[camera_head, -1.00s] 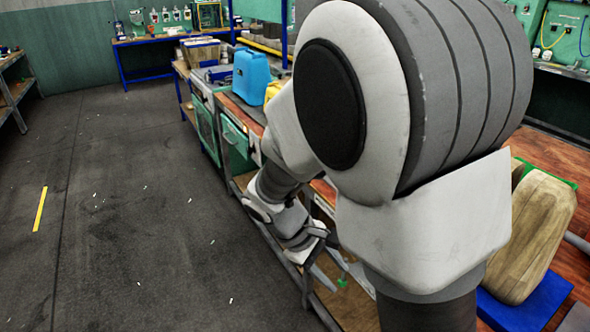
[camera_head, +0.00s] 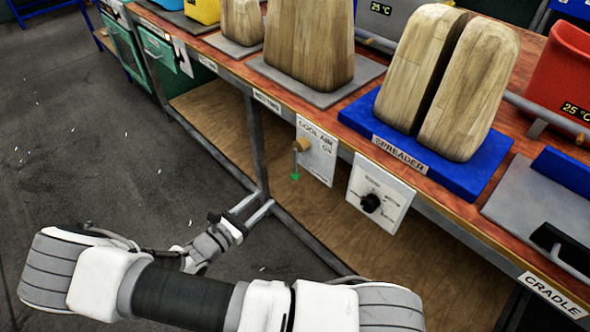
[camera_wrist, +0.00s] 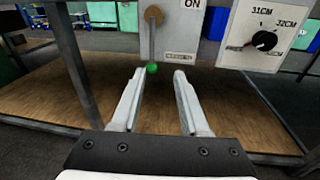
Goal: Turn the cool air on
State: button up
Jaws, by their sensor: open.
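The cool air panel (camera_head: 318,152), a white plate marked "COOL AIR ON", hangs on the front edge of the bench. Its lever (camera_head: 296,160) hangs almost straight down from a brass pivot and ends in a small green ball. In the wrist view the lever (camera_wrist: 152,45) hangs ahead of my gripper (camera_wrist: 158,75), its green ball showing between the two fingertips. The word "ON" shows right of the pivot there. My gripper (camera_head: 228,224) is open and empty, low in front of the bench, apart from the lever. The fingers point toward the panel.
A dial panel with a black knob (camera_head: 371,203) is mounted right of the lever. Wooden forms stand on the bench, two on the blue spreader base (camera_head: 365,115).

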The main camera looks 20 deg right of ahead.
jog(key=f+n+t, duration=0.1)
jog(key=b, duration=0.4)
send_near(295, 172)
jog(key=x, duration=0.3)
jog(key=r+x, duration=0.1)
jog(key=x, duration=0.3)
jog(key=r+x, duration=0.1)
jog(key=x, duration=0.2)
jog(key=shift+w+d+r, duration=0.15)
jog(key=shift+w+r, duration=0.1)
jog(key=shift+w, duration=0.05)
grip_shut()
dwell(0.6)
